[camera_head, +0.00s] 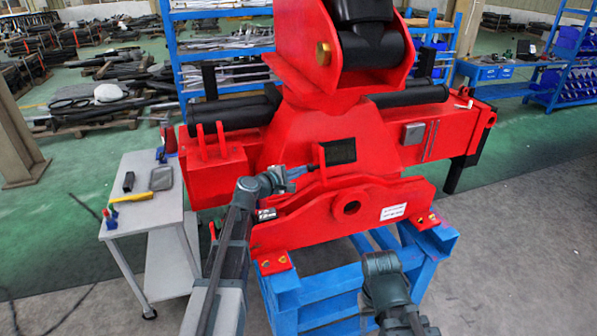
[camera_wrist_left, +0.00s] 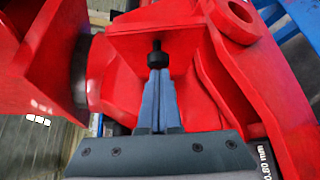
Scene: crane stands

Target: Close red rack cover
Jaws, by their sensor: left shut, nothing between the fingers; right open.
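A red plate, which looks like the rack cover (camera_head: 322,160), stands edge-on beside a dark rectangular opening (camera_head: 341,151) in the big red crane stand. In the left wrist view a red panel (camera_wrist_left: 190,45) carries a black knob (camera_wrist_left: 158,57); I take it to be the same cover. My left gripper (camera_head: 305,170) is left of the plate. Its fingers (camera_wrist_left: 158,74) are shut with nothing between them, and the tips are at the knob; I cannot tell whether they touch. My right arm shows at the lower right, but its gripper is not visible.
A blue frame (camera_head: 318,290) supports the red stand. A grey cart (camera_head: 150,200) with a yellow-handled tool (camera_head: 133,197) stands left. Blue shelves (camera_head: 222,50) are behind. A red beam (camera_head: 345,210) crosses below the opening. Bare floor (camera_head: 530,240) is on the right.

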